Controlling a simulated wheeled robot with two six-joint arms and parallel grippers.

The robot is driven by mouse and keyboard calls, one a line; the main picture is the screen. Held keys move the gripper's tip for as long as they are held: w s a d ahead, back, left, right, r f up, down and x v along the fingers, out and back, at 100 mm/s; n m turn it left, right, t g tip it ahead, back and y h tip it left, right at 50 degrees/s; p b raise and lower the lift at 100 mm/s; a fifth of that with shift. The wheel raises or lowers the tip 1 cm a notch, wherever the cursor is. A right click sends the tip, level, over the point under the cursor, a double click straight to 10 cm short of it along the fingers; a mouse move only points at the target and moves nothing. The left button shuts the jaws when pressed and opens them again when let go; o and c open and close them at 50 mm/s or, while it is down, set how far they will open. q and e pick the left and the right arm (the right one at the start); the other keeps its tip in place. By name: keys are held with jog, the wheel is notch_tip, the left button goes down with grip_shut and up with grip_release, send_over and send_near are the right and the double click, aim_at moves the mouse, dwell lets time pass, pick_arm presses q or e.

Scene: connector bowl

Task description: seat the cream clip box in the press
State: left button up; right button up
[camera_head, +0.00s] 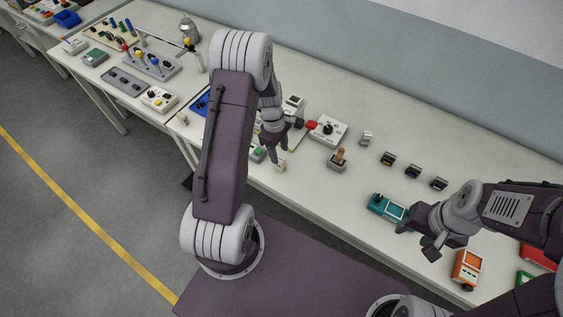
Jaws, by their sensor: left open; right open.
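A small cream piece (280,166), which looks like the clip box, is at the front edge of the table, right at the fingertips of my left gripper (275,156). The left gripper points down and is open; I cannot tell whether its fingers touch the piece. A device with a red-tipped lever (310,125) stands just behind, partly hidden by my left arm; it may be the press, but its seat cannot be made out. My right gripper (418,241) is open and empty beside a teal box (384,207) at the right.
Several small dark clips (413,171) lie farther right. An orange device (466,267) is near the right arm. Levers and switch panels (125,81) fill the left table.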

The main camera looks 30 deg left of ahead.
aim_at(281, 159)
pick_arm(q)
jog(key=f, duration=0.2)
jog(key=f+p, duration=0.1)
jog(key=f, duration=0.1)
jog(key=shift+s+d, duration=0.3)
jog(key=shift+s, duration=0.05)
jog(key=shift+w+f, duration=0.3)
jog(key=shift+f, duration=0.1)
jog(key=shift+s+r, duration=0.1)
jog(key=shift+s, duration=0.1)
grip_shut()
jog(key=shift+w, duration=0.1)
